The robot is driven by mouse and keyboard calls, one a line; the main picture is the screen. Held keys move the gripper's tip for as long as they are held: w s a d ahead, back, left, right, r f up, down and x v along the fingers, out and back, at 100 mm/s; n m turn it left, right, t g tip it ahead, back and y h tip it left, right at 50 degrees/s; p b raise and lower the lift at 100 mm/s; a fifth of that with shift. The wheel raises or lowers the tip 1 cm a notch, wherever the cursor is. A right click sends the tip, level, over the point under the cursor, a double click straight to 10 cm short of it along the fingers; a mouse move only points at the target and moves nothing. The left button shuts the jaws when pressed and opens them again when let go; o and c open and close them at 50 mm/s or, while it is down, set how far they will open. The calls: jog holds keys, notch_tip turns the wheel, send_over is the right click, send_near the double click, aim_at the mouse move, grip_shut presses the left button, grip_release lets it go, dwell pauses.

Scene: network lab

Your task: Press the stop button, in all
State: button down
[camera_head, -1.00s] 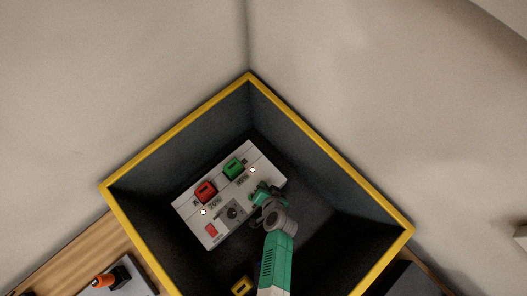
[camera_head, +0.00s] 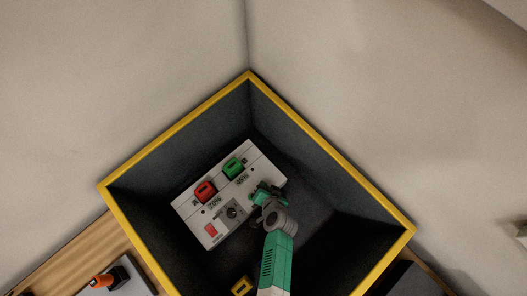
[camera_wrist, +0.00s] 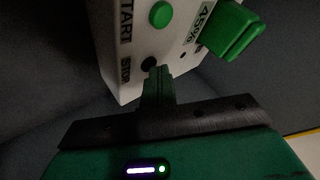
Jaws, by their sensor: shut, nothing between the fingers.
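The white control box (camera_head: 215,227) stands inside a dark bin. In the wrist view, a round black button (camera_wrist: 148,63) sits beside the word STOP on the box's white face (camera_wrist: 117,88). A round green button (camera_wrist: 162,14) sits beside the word START. My gripper (camera_wrist: 159,70) is shut and empty, its fingertips right at the black button and partly covering it. Whether the button is pushed in cannot be told. In the head view my gripper (camera_head: 262,194) is at the box's right end, and the stop button is hidden there.
The box carries a red handle (camera_head: 205,191), a green handle (camera_head: 233,167), a black knob (camera_head: 232,212) and a red switch (camera_head: 211,230). The bin's yellow-rimmed walls (camera_head: 335,154) surround the box and my arm. A yellow object (camera_head: 241,286) lies near the front.

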jog(key=shift+r+p, duration=0.5)
jog(key=shift+r, duration=0.25)
notch_tip(320, 180, up, 5)
jog(key=p, duration=0.4)
dwell(0.6)
